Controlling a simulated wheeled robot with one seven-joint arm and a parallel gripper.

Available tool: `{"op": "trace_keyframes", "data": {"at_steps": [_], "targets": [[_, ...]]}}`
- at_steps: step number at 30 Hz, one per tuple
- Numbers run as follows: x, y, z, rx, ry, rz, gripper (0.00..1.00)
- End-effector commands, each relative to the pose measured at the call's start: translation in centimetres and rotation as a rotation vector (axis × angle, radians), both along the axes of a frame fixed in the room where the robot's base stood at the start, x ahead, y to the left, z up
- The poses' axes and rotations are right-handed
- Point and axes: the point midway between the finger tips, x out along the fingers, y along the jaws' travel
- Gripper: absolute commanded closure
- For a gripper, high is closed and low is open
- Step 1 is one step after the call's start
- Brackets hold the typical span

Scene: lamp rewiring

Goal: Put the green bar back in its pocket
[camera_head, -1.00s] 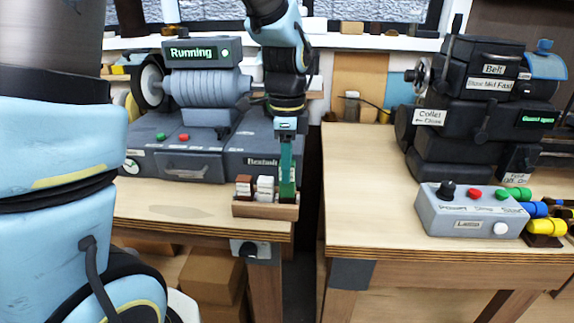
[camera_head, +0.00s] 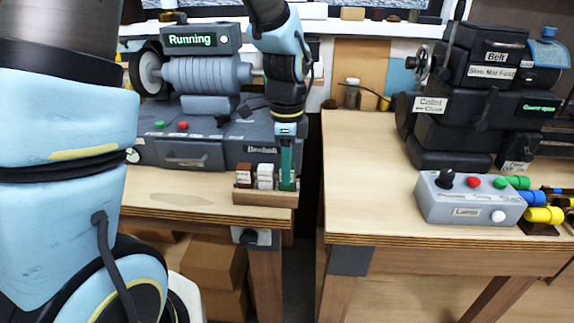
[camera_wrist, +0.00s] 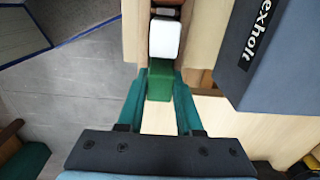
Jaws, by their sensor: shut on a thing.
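The green bar (camera_head: 287,184) stands upright at the right end of the small wooden holder (camera_head: 262,198). Its lower end is down at the holder, hidden behind the front wall; I cannot tell how deep it sits. My gripper (camera_head: 286,170) points straight down above that end, shut on the bar's upper part. In the wrist view the green bar (camera_wrist: 160,82) is between the teal fingertips of my gripper (camera_wrist: 159,88), in line with the white block.
A white block (camera_head: 265,176) and a brown block (camera_head: 244,175) stand in the holder, left of the bar. The grey machine marked Running (camera_head: 200,90) is close behind. A gap separates this bench from the right bench (camera_head: 370,190), which carries a grey control box (camera_head: 470,200).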

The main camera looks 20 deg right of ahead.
Motion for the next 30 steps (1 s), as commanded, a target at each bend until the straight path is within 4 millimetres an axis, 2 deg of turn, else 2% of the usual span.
{"op": "trace_keyframes", "data": {"at_steps": [3,28,29,30], "targets": [[0.01,0.00,-0.55,0.000,0.000,0.000,1.00],[0.03,-0.01,-1.15,0.000,-0.001,0.000,1.00],[0.03,-0.01,-1.11,0.000,-0.001,0.000,0.63],[0.03,-0.01,-1.10,0.000,-0.001,0.000,0.59]]}}
